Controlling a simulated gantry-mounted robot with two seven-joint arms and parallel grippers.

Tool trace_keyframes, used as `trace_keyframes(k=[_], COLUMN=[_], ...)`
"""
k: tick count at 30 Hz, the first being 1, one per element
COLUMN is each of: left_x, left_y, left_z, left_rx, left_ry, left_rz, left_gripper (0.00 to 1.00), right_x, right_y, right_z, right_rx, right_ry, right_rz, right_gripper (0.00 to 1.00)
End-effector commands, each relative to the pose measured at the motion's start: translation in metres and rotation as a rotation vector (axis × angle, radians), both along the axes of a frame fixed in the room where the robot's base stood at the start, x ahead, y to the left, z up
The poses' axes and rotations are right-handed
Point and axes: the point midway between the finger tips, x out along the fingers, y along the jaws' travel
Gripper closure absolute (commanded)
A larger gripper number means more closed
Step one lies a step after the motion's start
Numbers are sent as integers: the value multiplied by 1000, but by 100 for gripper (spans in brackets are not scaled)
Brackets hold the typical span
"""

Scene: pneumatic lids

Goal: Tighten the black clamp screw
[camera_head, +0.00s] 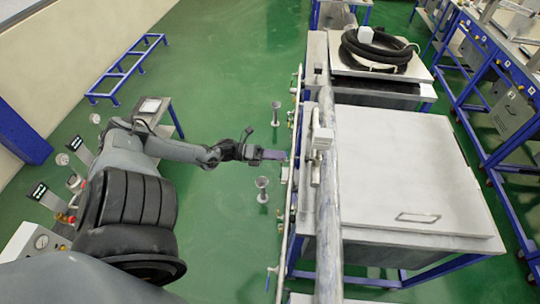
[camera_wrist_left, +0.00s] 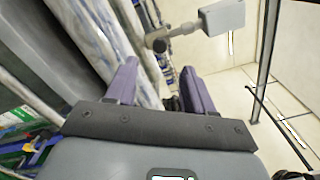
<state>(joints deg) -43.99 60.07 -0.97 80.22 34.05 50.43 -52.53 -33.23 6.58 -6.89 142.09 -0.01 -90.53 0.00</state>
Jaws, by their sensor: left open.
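My left gripper (camera_head: 276,155) reaches in from the left in the head view, its purple fingers just left of the rail along the metal tank. In the left wrist view its two fingers (camera_wrist_left: 160,78) are apart, with nothing clearly held between them. A dark round knob (camera_wrist_left: 158,42) on a short stem shows beyond the fingertips, next to a pale grey box (camera_wrist_left: 222,17); it may be the black clamp screw, but I cannot tell. My right gripper is not in view.
The large pipe (camera_head: 328,215) runs lengthwise beside a wide metal lid (camera_head: 400,170) with a handle. A thin rail (camera_head: 291,190) runs along the tank's left side. A coiled black hose (camera_head: 378,48) lies at the back. The green floor left of the rail is mostly open.

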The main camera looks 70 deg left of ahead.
Motion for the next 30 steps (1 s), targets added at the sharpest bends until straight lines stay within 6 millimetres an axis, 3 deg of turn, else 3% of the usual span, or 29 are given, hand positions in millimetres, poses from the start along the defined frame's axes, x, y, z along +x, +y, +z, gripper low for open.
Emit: trace_keyframes(k=[9,26,30], left_x=[-24,-22,-28], left_y=[11,10,1], left_z=[0,2,-6], left_rx=[0,-10,-70], left_ry=[0,-15,-44], left_rz=[0,9,58], left_gripper=[47,47,47], right_x=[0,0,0], right_y=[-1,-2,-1], right_z=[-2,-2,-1], right_rx=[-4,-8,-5], right_ry=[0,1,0], right_rz=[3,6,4], right_gripper=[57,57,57])
